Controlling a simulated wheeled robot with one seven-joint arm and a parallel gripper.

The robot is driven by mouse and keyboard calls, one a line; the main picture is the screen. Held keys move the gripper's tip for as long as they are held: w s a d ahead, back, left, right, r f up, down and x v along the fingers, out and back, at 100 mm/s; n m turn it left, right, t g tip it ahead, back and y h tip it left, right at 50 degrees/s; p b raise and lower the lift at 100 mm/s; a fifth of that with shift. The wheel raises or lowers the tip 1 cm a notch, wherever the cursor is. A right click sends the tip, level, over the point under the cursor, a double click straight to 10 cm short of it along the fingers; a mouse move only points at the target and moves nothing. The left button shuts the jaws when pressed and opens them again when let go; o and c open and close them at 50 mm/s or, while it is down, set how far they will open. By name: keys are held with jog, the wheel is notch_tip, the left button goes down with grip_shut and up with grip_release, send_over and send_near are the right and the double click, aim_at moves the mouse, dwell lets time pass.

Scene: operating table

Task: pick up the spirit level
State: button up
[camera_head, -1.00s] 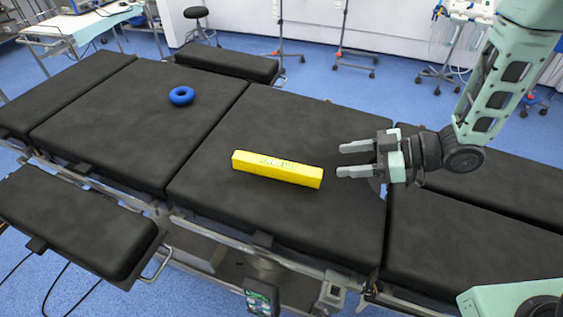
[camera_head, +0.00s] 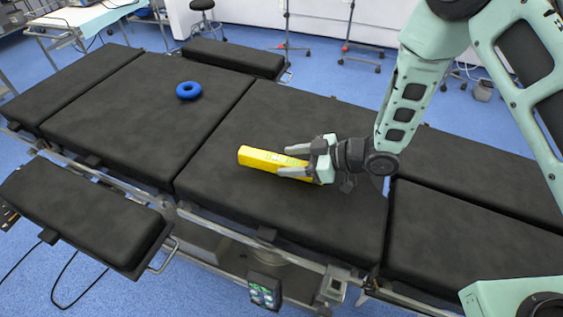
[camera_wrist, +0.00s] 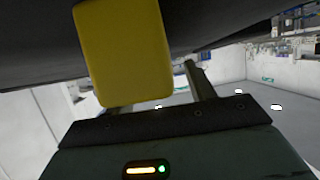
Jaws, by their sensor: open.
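The spirit level (camera_head: 262,159) is a long yellow bar lying on the black padded operating table (camera_head: 230,205). My gripper (camera_head: 289,161) is open at the bar's right end. In the head view its fingers overlap that end and hide part of it; whether they touch it I cannot tell. In the wrist view the yellow end of the spirit level (camera_wrist: 124,52) is large and close, in front of the gripper (camera_wrist: 150,85). One finger shows to the right of it; the other is mostly hidden.
A blue ring (camera_head: 188,90) lies on the table's left section, well away from the bar. A separate padded board (camera_head: 80,213) is at the front left. The table surface around the bar is otherwise clear.

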jog(key=shift+w+a+f, duration=0.1)
jog(key=shift+a+f, duration=0.1)
jog(key=shift+a, duration=0.2)
jog(key=shift+c, duration=0.3)
jog(key=c, duration=1.1)
jog(key=shift+r, duration=0.1)
